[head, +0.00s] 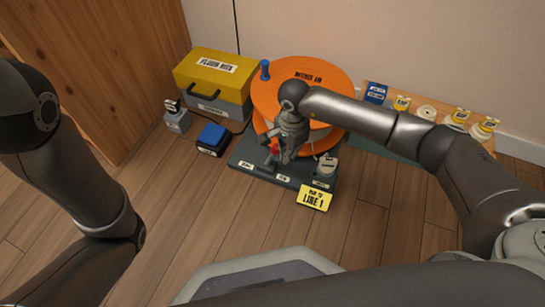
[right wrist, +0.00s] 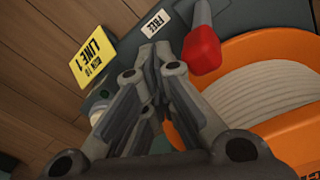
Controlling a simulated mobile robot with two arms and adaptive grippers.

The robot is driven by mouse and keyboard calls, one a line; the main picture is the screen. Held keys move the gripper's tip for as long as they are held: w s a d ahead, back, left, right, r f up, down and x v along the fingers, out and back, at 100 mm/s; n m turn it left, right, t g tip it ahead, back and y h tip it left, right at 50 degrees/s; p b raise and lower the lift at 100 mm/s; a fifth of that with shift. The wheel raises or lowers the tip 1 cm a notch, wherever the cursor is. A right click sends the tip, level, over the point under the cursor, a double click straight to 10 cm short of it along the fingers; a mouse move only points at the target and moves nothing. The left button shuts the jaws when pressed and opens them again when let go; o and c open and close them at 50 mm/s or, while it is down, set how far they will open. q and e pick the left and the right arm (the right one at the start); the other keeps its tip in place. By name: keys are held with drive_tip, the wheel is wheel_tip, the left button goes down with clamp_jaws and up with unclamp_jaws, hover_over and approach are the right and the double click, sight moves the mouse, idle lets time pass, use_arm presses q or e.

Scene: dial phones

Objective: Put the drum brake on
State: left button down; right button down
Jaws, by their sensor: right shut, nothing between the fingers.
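The orange cable drum (head: 335,87) stands on a dark grey base (head: 243,151). A lever with a red knob (right wrist: 202,50) rises from the base in front of the drum; in the head view the red knob (head: 275,145) is partly hidden by my right gripper (head: 276,157). In the right wrist view my right gripper (right wrist: 152,60) is shut and empty, its fingertips just left of the red knob, near the FREE label (right wrist: 155,22). Another small label (head: 246,164) sits further left on the base, too small to read surely. My left gripper is out of view.
A yellow LINE 1 sign (head: 315,197) stands at the base's right front. A yellow-lidded box (head: 213,72), a blue-topped block (head: 213,138) and a small grey device (head: 177,118) are to the left. A wooden shelf with several small items is behind right. Front floor is clear.

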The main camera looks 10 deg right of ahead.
sight(274, 148)
idle(0.3)
drive_tip(key=shift+w+a+b, duration=0.6)
drive_tip(key=shift+w+a, duration=0.05)
drive_tip(key=shift+a, duration=0.3)
drive_tip(key=shift+w+a+b, duration=0.55)
drive_tip(key=shift+w+a, duration=0.1)
drive_tip(key=shift+a, duration=0.25)
drive_tip(key=r+p, duration=0.4)
drive_tip(key=d+r+p, duration=0.1)
drive_tip(key=r+p, duration=0.1)
drive_tip(key=r, duration=0.1)
drive_tip(key=shift+s+d, duration=0.1)
drive_tip(key=shift+s, duration=0.3)
drive_tip(key=shift+r, duration=0.1)
drive_tip(key=shift+s, duration=0.1)
